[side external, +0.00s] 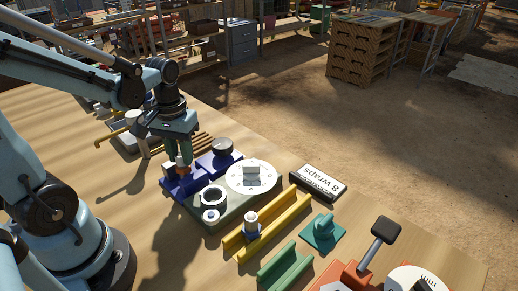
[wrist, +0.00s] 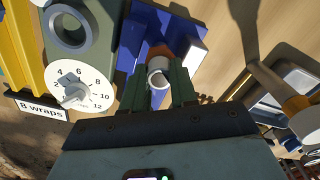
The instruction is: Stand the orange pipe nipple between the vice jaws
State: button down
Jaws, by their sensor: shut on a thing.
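The orange pipe nipple (wrist: 160,51) is between the fingers of my gripper (wrist: 157,92), with a pale open ring end facing the wrist camera. My gripper (side external: 180,161) is shut on it, pointing down over the blue vice (side external: 178,188). The blue vice also shows in the wrist view (wrist: 128,60), on both sides of the nipple. In the side view only a little orange shows at the fingertips, low among the blue vice parts. I cannot tell whether the nipple's lower end touches the vice; the fingers hide part of it.
A grey-green base plate with a white numbered dial (side external: 262,178) and a dark-holed ring (side external: 213,196) adjoins the vice.

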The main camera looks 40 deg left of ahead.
jog(key=shift+f, duration=0.5)
jog(key=shift+c, duration=1.6)
grip_release()
jog(key=shift+r, duration=3.55)
notch_tip(320, 180, up, 12)
jog(key=w+d+f+m+t, duration=0.2)
jog(key=d+f+m+t, duration=0.4)
jog(key=f, duration=0.5)
jog(key=shift+w+d+f+t, duration=0.25)
jog(key=shift+d+t, duration=0.35)
jog(key=shift+d, duration=0.4)
